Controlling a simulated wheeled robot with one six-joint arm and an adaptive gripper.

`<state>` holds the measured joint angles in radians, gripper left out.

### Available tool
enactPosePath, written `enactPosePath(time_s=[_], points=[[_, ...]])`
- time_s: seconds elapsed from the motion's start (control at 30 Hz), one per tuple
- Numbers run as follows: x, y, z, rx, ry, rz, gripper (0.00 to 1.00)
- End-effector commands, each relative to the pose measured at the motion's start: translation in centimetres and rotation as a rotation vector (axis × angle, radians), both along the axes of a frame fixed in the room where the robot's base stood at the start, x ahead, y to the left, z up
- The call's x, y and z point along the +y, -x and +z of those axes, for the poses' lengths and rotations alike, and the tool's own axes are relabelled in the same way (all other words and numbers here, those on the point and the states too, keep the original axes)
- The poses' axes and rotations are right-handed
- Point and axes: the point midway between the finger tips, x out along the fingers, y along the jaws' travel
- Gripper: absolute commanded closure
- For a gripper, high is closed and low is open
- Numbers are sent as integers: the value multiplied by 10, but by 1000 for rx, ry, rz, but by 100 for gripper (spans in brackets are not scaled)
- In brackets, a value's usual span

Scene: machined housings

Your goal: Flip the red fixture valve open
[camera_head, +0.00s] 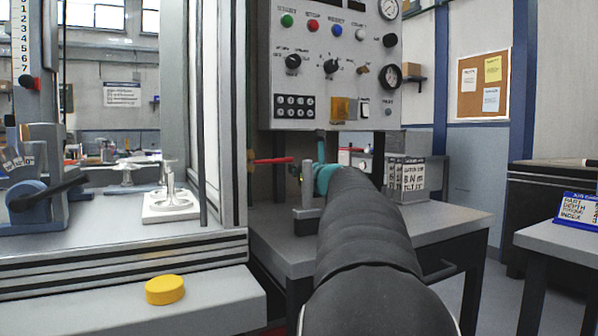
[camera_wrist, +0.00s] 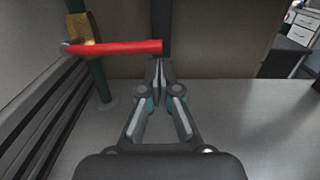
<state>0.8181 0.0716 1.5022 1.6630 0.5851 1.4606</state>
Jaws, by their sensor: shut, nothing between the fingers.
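The red valve lever (camera_wrist: 125,47) lies level in the wrist view, running from a brass valve body (camera_wrist: 79,30) at the upper left to just above my fingertips. The brass body sits on a dark green upright pipe (camera_wrist: 101,83). My gripper (camera_wrist: 160,66) is shut and empty, its tips close to the lever's free right end; I cannot tell whether they touch. In the head view the red lever (camera_head: 273,161) points sideways to the right, left of a grey post. There my arm hides most of the gripper, with only a teal part showing.
A grey control panel (camera_head: 335,60) with knobs and gauges hangs above the bench. A grey post (camera_head: 307,184) stands on the bench beside my arm. A machine with a white fixture (camera_head: 170,205) and a yellow puck (camera_head: 165,290) are at left. Bench top (camera_wrist: 245,115) at right is clear.

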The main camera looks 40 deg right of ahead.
Motion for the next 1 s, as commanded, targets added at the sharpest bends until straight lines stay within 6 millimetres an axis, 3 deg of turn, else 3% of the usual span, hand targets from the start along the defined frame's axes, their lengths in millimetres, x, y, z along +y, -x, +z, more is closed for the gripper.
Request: enactPosePath(time_s=[0.63,1.0], points=[[-1,-5,3,4,23,1,100],[-3,-5,27,55,238,-1,100]])
